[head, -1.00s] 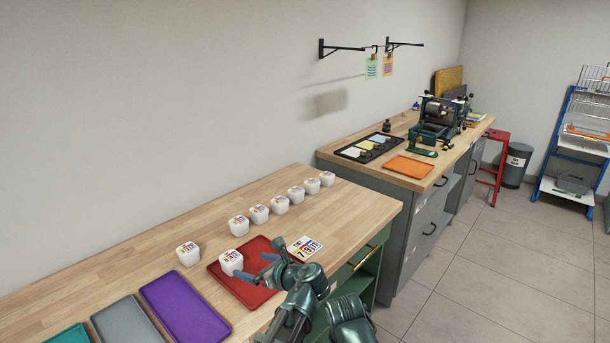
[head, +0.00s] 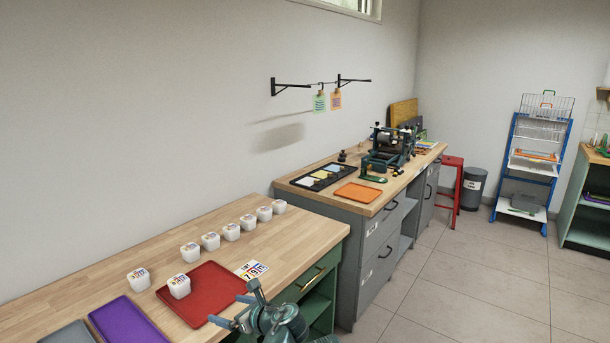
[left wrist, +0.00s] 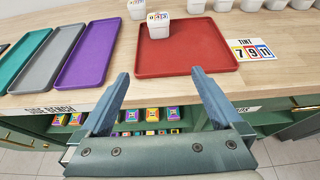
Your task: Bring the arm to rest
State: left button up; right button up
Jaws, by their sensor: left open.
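My left gripper (head: 232,311) is open and empty at the front edge of the wooden bench (head: 75,267), in front of the red tray (head: 209,308). In the left wrist view its two fingers (left wrist: 158,82) are spread apart, with nothing between them. One white tub (head: 179,286) with a coloured label stands on the red tray, apart from the fingers. My right gripper is not in view.
Several white tubs (head: 211,241) stand in a row behind the red tray. A number card (head: 251,270) lies beside it. Purple (head: 131,324) and grey (left wrist: 47,69) trays lie to the left. A grey cabinet bench (head: 353,238) stands beyond; the tiled floor (head: 470,290) at right is clear.

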pick_arm(q)
jog(key=s+d+f+n+g+h, duration=0.2)
jog(key=s+f+n+g+h, duration=0.95)
jog(key=n, duration=1.35)
jog(key=s+d+r+m+t+y+p, duration=0.2)
jog(key=s+d+r+p, duration=0.4)
jog(key=d, duration=0.5)
jog(key=s+m+t+p, duration=0.1)
jog(key=s+p, duration=0.1)
jog(key=s, duration=0.1)
jog(key=shift+d, duration=0.35)
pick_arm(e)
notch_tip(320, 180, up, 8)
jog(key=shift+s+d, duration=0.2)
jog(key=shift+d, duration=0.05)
